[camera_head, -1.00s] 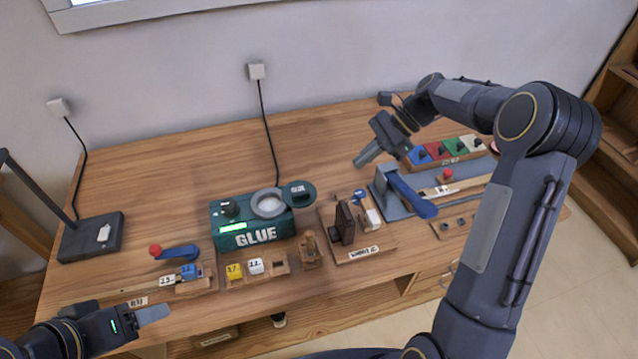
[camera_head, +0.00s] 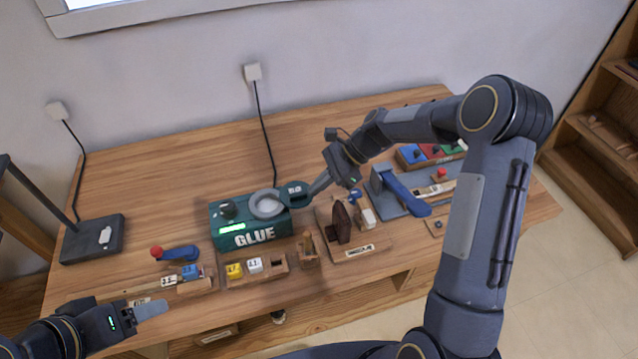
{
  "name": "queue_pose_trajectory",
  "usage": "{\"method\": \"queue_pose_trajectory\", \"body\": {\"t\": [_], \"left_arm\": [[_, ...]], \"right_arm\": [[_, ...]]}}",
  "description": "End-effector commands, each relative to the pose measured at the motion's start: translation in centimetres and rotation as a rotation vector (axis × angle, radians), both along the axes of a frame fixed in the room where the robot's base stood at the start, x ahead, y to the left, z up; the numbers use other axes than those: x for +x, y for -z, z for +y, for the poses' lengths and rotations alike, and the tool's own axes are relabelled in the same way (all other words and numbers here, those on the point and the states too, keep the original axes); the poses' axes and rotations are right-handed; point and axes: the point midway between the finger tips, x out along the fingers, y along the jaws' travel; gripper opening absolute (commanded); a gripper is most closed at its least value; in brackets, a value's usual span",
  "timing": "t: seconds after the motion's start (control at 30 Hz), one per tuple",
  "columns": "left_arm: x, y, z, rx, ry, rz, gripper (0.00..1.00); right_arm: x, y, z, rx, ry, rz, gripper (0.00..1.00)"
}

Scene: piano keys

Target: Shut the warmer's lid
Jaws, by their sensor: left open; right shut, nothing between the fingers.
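The warmer is a green box marked GLUE (camera_head: 250,236) with a lit green display and a dark knob on top. Its round pot opening (camera_head: 267,204) is uncovered. The round dark green lid (camera_head: 294,193) stands open, out to the right of the pot. My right gripper (camera_head: 318,186) is shut and empty, with its fingertips at the right edge of the lid; I cannot tell whether they touch it. My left gripper (camera_head: 152,310) is open and empty at the front left of the bench, far from the warmer.
In front of the warmer is a wooden rack (camera_head: 262,267) with yellow and white blocks. To the right are a wooden stand (camera_head: 350,250) and a blue-handled tool (camera_head: 405,194). A red-knobbed blue lever (camera_head: 176,252) is at left. The bench behind the warmer is clear.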

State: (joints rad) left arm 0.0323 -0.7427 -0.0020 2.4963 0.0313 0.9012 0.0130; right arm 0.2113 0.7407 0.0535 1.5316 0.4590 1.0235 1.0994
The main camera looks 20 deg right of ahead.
Motion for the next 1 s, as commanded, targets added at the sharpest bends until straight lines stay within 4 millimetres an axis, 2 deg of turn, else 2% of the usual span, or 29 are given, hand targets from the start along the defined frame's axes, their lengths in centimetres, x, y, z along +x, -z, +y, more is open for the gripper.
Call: {"method": "queue_pose_trajectory", "body": {"t": [0.2, 0.5, 0.6, 1.0], "left_arm": [[0.0, 0.0, 0.0, 0.000, 0.000, 0.000, 0.61], [0.0, -0.1, 0.0, 0.000, 0.000, 0.000, 0.61], [0.0, -0.1, 0.0, 0.000, 0.000, 0.000, 0.61], [0.0, -0.1, 0.0, 0.000, 0.000, 0.000, 0.61]], "right_arm": [[0.0, 0.0, 0.7, 0.001, -0.003, 0.000, 0.00], [-0.2, 0.0, 7.0, -0.001, -0.005, -0.001, 0.00], [-0.3, 0.0, 8.1, 0.000, -0.002, 0.001, 0.00], [-0.4, 0.0, 8.6, 0.003, -0.004, 0.002, 0.00]]}}
